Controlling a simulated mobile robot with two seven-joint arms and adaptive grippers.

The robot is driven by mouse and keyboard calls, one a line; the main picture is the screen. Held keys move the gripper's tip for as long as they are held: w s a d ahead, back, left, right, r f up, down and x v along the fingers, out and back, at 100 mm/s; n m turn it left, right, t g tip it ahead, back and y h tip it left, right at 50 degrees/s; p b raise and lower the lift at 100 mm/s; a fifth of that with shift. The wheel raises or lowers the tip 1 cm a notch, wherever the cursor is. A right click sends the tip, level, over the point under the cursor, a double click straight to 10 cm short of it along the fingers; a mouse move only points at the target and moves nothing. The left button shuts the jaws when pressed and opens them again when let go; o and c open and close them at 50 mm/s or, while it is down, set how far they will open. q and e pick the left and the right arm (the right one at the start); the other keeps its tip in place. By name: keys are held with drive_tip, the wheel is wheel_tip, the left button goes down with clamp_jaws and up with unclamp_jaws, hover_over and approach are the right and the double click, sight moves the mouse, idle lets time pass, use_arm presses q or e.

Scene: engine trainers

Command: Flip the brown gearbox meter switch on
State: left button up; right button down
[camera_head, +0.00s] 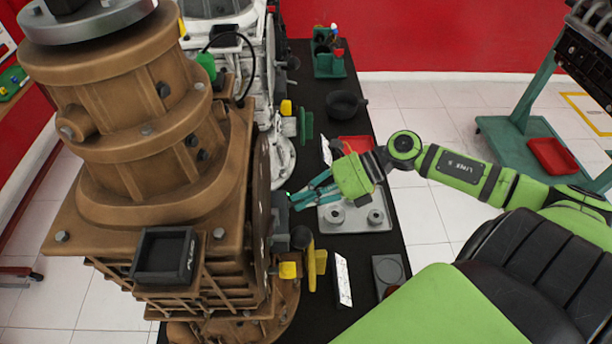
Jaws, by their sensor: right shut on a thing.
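The brown gearbox (150,170) fills the left of the head view, standing upright on the black table. A dark box-like part (281,212), which looks like its meter, sits on its right side. My right gripper (293,199), with teal fingers, reaches in from the right to this part. Its fingertips are shut at the part's upper edge, on what seems to be the meter switch. The switch itself is too small and covered to see its position. My left gripper is not in view.
Yellow blocks (288,270) stick out below the gripper on the gearbox's side. A grey plate with round knobs (355,215) lies under my right wrist. A white gearbox (225,60), a black bowl (343,103) and a red tray (356,144) are farther back.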

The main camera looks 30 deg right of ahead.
drive_tip(key=shift+s+f, duration=0.1)
drive_tip(key=shift+f, duration=0.05)
drive_tip(key=c, duration=1.4)
unclamp_jaws()
